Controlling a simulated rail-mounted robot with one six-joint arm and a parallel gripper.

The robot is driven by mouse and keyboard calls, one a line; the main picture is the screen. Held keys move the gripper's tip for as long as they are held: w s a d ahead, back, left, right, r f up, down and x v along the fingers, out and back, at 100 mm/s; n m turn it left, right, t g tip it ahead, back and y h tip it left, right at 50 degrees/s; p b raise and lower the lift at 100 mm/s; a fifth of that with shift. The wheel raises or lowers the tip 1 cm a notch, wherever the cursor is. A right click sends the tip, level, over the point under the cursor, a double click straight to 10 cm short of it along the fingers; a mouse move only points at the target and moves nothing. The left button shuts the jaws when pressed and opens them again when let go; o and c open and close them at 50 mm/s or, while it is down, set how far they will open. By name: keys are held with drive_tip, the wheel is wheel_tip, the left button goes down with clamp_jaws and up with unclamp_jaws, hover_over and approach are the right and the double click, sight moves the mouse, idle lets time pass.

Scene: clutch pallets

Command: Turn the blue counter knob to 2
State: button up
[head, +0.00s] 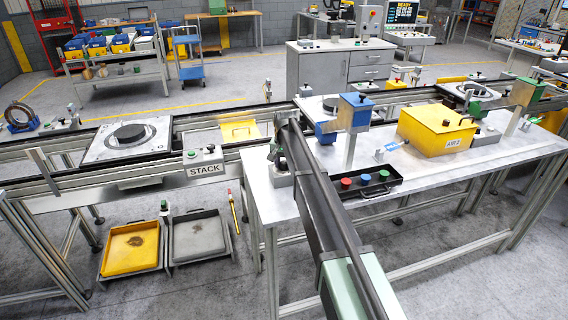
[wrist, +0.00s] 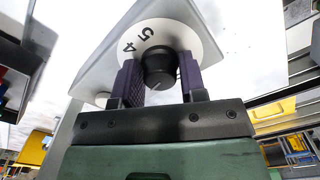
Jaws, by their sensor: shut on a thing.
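In the wrist view, a round black knob (wrist: 159,66) sits on a white dial (wrist: 128,38) set in a pale grey housing (wrist: 95,72). The numbers 4 and 5 show on the dial at the knob's upper left; any others are hidden. A faint light mark shows on the knob's face, but I cannot tell which number it points to. My gripper (wrist: 160,78) is shut on the knob, one dark purple finger on each side. In the head view, my arm hides most of the place where it works, beside a small grey unit (head: 282,180) on the bench.
A black tray (head: 366,191) with red, green and blue buttons lies right of my arm.

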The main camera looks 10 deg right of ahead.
sight(284, 162)
drive_tip(key=shift+m, duration=0.4)
drive_tip(key=o, duration=0.9)
wheel_tip(284, 162, up, 11)
drive_tip(key=p, duration=1)
drive_tip(key=shift+f+p, duration=0.1)
drive_tip(key=shift+p, duration=0.3)
